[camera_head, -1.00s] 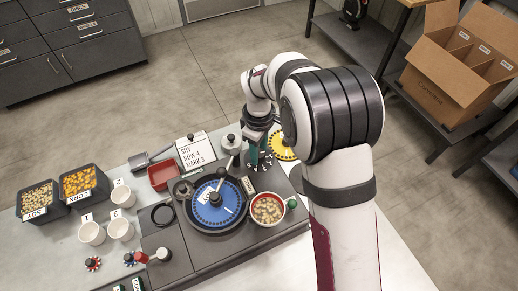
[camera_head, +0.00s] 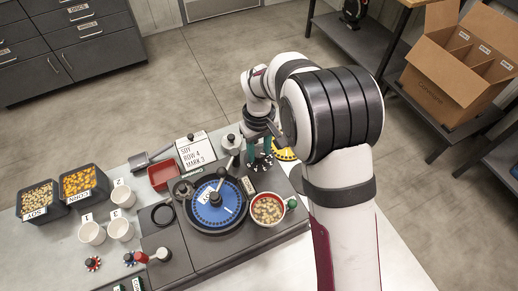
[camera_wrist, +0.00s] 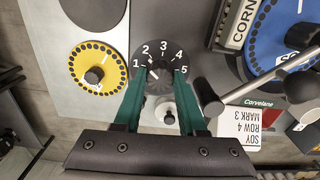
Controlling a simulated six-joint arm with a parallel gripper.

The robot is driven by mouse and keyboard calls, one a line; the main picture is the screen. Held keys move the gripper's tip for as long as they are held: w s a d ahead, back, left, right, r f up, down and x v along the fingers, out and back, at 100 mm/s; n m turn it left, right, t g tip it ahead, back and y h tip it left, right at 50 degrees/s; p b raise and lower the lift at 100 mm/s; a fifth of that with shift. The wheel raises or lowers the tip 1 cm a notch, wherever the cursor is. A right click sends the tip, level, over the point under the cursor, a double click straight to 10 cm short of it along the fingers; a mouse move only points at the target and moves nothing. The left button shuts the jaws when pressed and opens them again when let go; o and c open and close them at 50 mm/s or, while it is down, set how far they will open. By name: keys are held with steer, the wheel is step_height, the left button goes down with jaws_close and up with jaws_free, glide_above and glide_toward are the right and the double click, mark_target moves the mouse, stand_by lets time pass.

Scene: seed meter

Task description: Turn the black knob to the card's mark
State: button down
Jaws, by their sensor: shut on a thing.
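The black knob (camera_wrist: 160,77) sits at the middle of a black dial with white numerals 1 to 5, in the wrist view. My gripper (camera_wrist: 161,72) has its two green fingers on either side of the knob, shut on it. Where the knob's pointer stands is too small to tell. In the head view my gripper (camera_head: 262,160) is at the right of the grey machine, and the knob is hidden by it. The white card (camera_head: 195,149) reads SOY, ROW 4, MARK 3. It also shows upside down in the wrist view (camera_wrist: 238,125).
A blue seed plate (camera_head: 215,213) is left of my gripper, and a yellow plate (camera_head: 284,154) is right of it. A bowl of seeds (camera_head: 267,209) stands in front.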

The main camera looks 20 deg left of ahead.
mark_target(259, 153)
steer(key=m, duration=0.4)
steer(key=shift+m, duration=2.8)
steer(key=shift+c, duration=2.4)
jaws_free()
step_height(259, 153, up, 16)
